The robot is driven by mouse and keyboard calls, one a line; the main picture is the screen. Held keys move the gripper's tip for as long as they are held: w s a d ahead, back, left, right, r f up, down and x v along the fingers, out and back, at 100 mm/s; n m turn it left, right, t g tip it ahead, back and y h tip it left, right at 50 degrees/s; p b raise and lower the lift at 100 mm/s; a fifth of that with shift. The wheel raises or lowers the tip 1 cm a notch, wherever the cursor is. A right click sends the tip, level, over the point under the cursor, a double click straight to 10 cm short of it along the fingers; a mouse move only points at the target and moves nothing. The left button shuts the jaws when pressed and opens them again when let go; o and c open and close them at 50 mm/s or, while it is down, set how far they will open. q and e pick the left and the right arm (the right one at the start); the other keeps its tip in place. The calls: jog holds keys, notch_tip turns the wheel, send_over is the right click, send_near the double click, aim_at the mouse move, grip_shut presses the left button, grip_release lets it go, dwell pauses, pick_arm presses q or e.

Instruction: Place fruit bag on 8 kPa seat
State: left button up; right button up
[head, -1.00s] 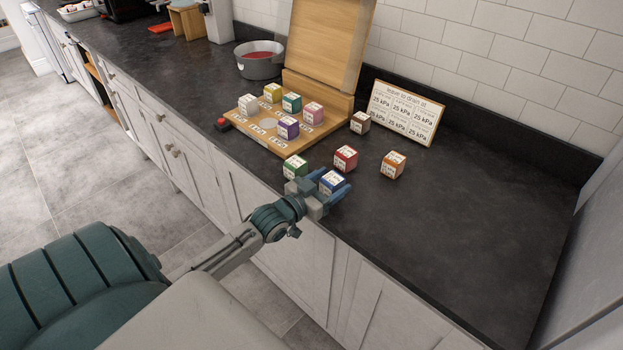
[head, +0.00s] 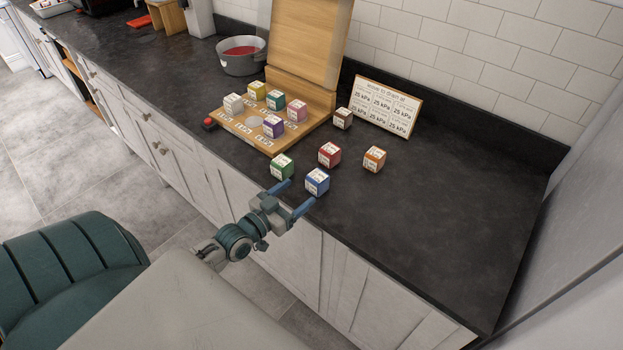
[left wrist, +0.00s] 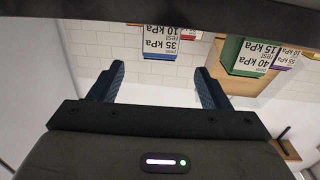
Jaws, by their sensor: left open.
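Nothing in view looks like a bag; the small labelled cubes have names too small to read. The wooden board (head: 290,139) has labelled seats, but no 8 kPa mark is legible. My left gripper (head: 302,193) is open and empty at the counter's front edge, pointing at the blue cube (head: 317,182). In the left wrist view, the blue cube (left wrist: 160,45) appears upside down beyond the open fingers (left wrist: 158,72), reading 35 kPa and 10 kPa. The green cube (head: 281,166) stands beside it; its label (left wrist: 250,55) reads 15 kPa and 40 kPa. My right gripper is not in view.
White (head: 233,103), yellow (head: 257,90), teal (head: 276,100), pink (head: 296,109) and purple (head: 273,126) cubes occupy the board. Red (head: 329,154), orange (head: 374,159) and brown (head: 343,118) cubes stand on the counter. A 25 kPa sign (head: 387,105) leans behind. The right counter is clear.

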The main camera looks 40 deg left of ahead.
aim_at(324, 173)
pick_arm(q)
jog(key=shift+w+b, duration=0.5)
jog(key=shift+b, duration=0.1)
jog(key=w, duration=0.3)
jog(key=w+b, duration=0.1)
jog(key=w, duration=0.1)
jog(key=shift+w+d, duration=0.15)
jog(key=shift+d, duration=0.25)
jog(key=w, duration=0.4)
jog(key=shift+w+d+f+b, duration=0.1)
jog(key=shift+w+d+b, duration=0.2)
jog(key=shift+d+b, duration=0.1)
jog(key=shift+s, duration=0.1)
jog(key=shift+c, duration=0.9)
jog(key=c, duration=1)
